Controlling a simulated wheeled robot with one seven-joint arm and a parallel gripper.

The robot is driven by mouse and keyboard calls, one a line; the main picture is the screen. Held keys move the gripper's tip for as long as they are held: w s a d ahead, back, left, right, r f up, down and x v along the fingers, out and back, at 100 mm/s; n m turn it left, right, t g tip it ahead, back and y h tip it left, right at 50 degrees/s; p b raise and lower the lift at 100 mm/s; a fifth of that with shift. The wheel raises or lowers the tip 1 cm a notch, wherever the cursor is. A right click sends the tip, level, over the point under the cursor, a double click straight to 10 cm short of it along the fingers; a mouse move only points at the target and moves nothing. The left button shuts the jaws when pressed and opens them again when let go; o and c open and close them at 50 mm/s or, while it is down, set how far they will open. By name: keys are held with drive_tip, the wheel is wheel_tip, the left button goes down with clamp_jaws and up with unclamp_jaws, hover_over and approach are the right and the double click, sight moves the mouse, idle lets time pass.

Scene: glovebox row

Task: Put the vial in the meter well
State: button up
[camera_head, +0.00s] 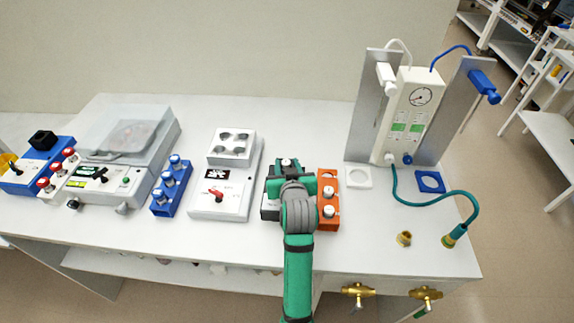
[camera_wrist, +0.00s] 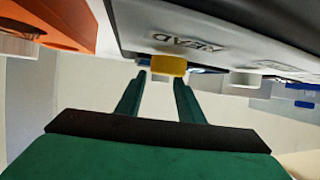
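My gripper (camera_wrist: 161,76) shows from behind in the wrist view, with two green fingers apart and nothing seen held between them. Their tips are close to a yellow button-like part (camera_wrist: 169,65) on a grey device (camera_wrist: 215,35) lettered READ, probably the meter; I cannot tell if they touch it. In the head view my arm covers most of this dark device (camera_head: 269,207). A white cap (camera_head: 287,162) shows at its back; I cannot tell whether it is a vial. An orange rack (camera_head: 328,222) with white-capped vials (camera_head: 328,191) stands just right. The meter well is not clearly visible.
Left stand a white device with a red switch (camera_head: 226,205), a blue rack (camera_head: 160,208) and a clear-lidded machine (camera_head: 108,180). Right are a gauge unit (camera_head: 408,120), metal panels and a teal hose (camera_head: 440,195). The bench front right has a loose brass fitting (camera_head: 404,239).

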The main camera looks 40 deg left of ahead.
drive_tip(key=shift+r, duration=0.1)
drive_tip(key=shift+s+d+r, duration=0.1)
drive_tip(key=v, duration=1.1)
drive_tip(key=shift+s+d+r, duration=0.2)
drive_tip(key=shift+d, duration=0.05)
